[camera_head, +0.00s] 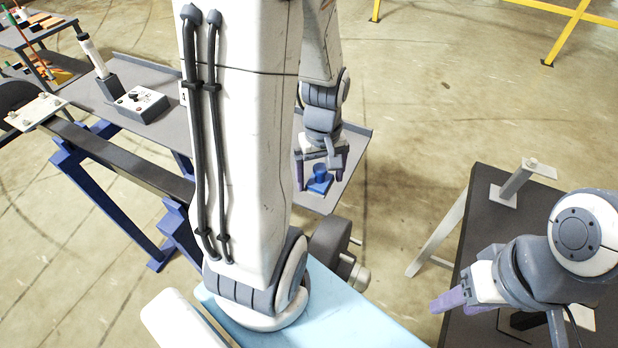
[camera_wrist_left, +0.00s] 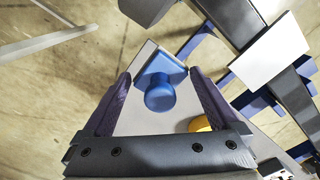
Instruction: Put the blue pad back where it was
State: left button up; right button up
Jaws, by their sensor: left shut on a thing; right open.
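The blue pad (camera_head: 319,181), a square plate with a round knob, is at the fingertips of my left gripper (camera_head: 319,178), over the right end of the grey shelf (camera_head: 351,146). In the left wrist view the blue pad (camera_wrist_left: 160,88) sits between the two purple fingertips of my left gripper (camera_wrist_left: 160,77), which is shut on it. I cannot tell whether the pad touches the shelf. My right gripper (camera_head: 450,302) is open and empty over the dark table at the right.
My left arm hides the middle of the shelf. A control box (camera_head: 141,103) stands on its left part. A yellow round thing (camera_wrist_left: 200,124) shows partly beside the pad. A dark table (camera_head: 484,196) with a metal bracket (camera_head: 514,188) is at the right.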

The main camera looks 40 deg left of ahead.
pick_arm(q)
jog(key=w+a+f, duration=0.2)
jog(key=w+a+f+p, duration=0.1)
jog(key=a+f, duration=0.1)
jog(key=a, duration=0.1)
jog(key=w+a+f, duration=0.2)
jog(key=a, duration=0.1)
jog(key=shift+w+a+f, duration=0.1)
jog(key=shift+w+a, duration=0.05)
jog(key=shift+w, duration=0.2)
notch_tip(320, 180, down, 3)
jog(key=shift+f+p, duration=0.1)
jog(key=shift+p, duration=0.4)
jog(key=shift+f, duration=0.35)
jog(key=shift+f, duration=0.15)
jog(key=o, duration=1)
jog(key=shift+o, duration=0.2)
